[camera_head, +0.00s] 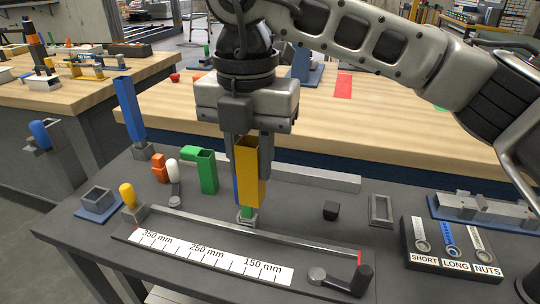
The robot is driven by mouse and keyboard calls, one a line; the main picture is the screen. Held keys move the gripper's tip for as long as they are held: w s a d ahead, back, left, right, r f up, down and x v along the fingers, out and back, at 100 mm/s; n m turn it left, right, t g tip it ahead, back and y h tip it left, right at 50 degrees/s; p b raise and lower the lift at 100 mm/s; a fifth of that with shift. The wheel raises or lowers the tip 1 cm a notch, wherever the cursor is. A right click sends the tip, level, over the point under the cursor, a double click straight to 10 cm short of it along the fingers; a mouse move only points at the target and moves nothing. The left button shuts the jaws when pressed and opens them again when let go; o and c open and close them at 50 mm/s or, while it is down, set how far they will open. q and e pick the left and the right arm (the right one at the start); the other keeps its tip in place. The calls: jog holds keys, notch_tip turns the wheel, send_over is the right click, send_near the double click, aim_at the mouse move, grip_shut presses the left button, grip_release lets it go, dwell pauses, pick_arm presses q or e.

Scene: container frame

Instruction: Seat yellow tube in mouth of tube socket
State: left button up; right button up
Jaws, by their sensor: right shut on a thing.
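The yellow tube (248,172) is upright with its open square end up. My right gripper (251,150) comes down from above and is shut on it, with fingers on both sides. The tube's lower end is just above or at a small green piece on a grey foot (246,214); I cannot tell whether they touch. A grey square socket with an open mouth (97,197) stands on a blue plate at the left of the dark table, apart from the tube; it looks like the tube socket. My left gripper is not in view.
A tall blue tube (129,108) stands on a grey foot at the left. A green elbow piece (206,170) is left of the gripper. A ruler rail (210,252) runs along the front. A labelled tray (452,250) and a grey frame (381,210) are at the right.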

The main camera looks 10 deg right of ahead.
pick_arm(q)
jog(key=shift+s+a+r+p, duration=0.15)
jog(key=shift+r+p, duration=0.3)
jog(key=shift+p, duration=0.7)
pick_arm(e)
jog(key=d+f+m, duration=0.1)
jog(key=d+m, duration=0.4)
jog(key=m, duration=0.6)
jog(key=d+f+m, duration=0.1)
jog(key=d+m, duration=0.5)
jog(key=m, duration=0.6)
jog(key=s+d+f+m, duration=0.1)
jog(key=d+m, duration=0.5)
jog(key=m, duration=0.5)
jog(key=shift+m, duration=0.3)
